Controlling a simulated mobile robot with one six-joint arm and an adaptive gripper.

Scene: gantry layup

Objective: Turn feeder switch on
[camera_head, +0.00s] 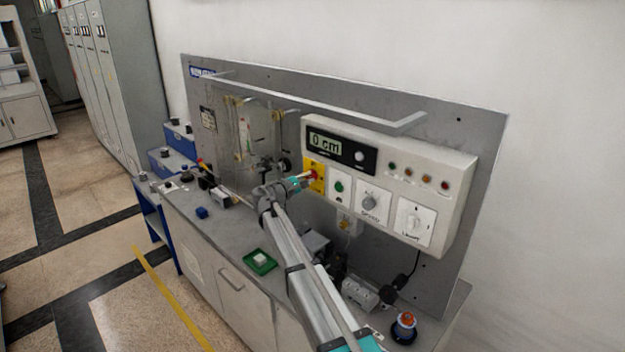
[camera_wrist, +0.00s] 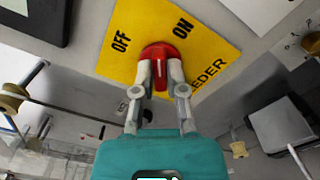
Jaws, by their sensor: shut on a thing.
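The feeder switch is a red knob (camera_wrist: 158,53) on a yellow plate (camera_wrist: 207,66) printed OFF, ON and part of the word FEEDER. In the head view the yellow plate (camera_head: 319,164) is at the left end of the white control box. My gripper (camera_head: 305,180) is at the plate, its two fingers closed on either side of the knob; the wrist view shows my gripper (camera_wrist: 161,78) shut on it. A pale line on the knob's face runs up and down in the wrist view, with OFF up to the left and ON up to the right. The fingers hide the knob's sides.
The white control box (camera_head: 455,212) carries a display (camera_head: 338,147) reading 0 cm, a green button (camera_head: 339,187), a speed dial (camera_head: 369,202) and several small lamps. A grey rail (camera_head: 340,107) juts out above. A green tray (camera_head: 259,262) and an orange-topped button (camera_head: 404,325) are on the bench.

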